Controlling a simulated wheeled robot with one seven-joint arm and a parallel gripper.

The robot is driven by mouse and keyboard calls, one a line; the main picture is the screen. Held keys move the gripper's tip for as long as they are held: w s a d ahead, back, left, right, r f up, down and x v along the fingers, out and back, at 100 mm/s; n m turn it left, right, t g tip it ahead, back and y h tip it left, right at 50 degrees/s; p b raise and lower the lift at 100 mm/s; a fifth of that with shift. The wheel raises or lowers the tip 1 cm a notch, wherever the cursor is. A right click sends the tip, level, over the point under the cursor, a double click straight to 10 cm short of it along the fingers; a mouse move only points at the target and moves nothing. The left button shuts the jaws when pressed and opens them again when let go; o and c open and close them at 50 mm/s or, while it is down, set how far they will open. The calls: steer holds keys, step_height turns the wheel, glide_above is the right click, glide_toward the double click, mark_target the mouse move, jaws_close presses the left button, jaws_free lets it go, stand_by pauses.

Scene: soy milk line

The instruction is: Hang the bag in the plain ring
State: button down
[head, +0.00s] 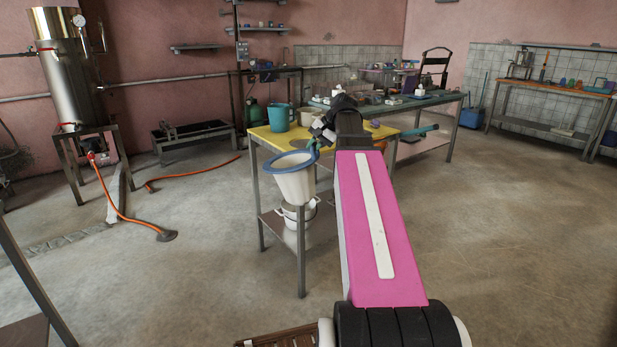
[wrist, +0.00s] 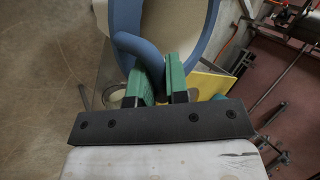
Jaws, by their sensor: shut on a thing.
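The bag (head: 295,186) is a white tapering cone with a blue rim. It hangs mouth-up at the front edge of the yellow-topped table (head: 262,133). My gripper (head: 316,148) is shut on the blue handle at the bag's rim. In the wrist view the green fingers of my gripper (wrist: 159,84) pinch that curved blue handle, and the bag's pale inside (wrist: 168,28) shows beyond it. I cannot pick out the plain ring for certain in either view. My arm hides part of the table's right side.
A teal jug (head: 281,117) and a beige pot (head: 309,117) stand on the yellow table. A white pot (head: 291,217) sits on its lower shelf, below the bag. A cluttered bench (head: 437,100) stands behind. Open floor lies left and right, with an orange hose (head: 118,216) at left.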

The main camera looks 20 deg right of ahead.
mark_target(288, 190)
steer(key=s+a+f+n+g, duration=0.1)
steer(key=s+a+f+n, duration=0.1)
steer(key=a+f, duration=0.1)
steer(key=s+a+f+n+g, duration=0.1)
steer(key=s+a+f+n, duration=0.1)
steer(key=a+f, duration=0.2)
steer(key=s+a+f+n+g, duration=0.1)
steer(key=s+a+f, duration=0.1)
steer(key=a+f, duration=0.2)
steer(key=shift+s+f+n+y, duration=0.15)
steer(key=shift+f+n+y, duration=0.25)
steer(key=shift+f, duration=0.45)
steer(key=shift+d, duration=0.1)
